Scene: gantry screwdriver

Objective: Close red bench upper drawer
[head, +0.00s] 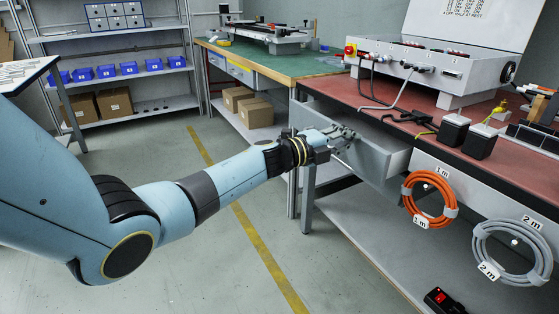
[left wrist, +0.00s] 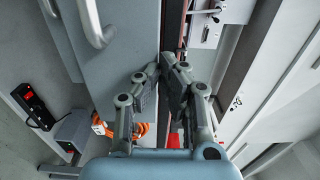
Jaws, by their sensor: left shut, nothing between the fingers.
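The red bench (head: 420,122) stands at the right with a red top. Its grey upper drawer (head: 384,165) is pulled out from under the top, and its open inside shows at the right end. My left gripper (head: 347,136) is shut and empty at the drawer's front, near the upper edge. In the left wrist view the shut fingertips of the left gripper (left wrist: 171,62) are beside the grey drawer front (left wrist: 130,60), which has a light handle (left wrist: 95,22). I cannot tell whether they touch it. My right gripper is not in view.
Orange cable coil (head: 428,199) and grey cable coil (head: 512,252) hang on the bench front. Black boxes (head: 455,130) and a grey test case (head: 420,65) stand on top. A green-topped bench (head: 290,65) is behind. The floor (head: 215,260) with a yellow line is clear.

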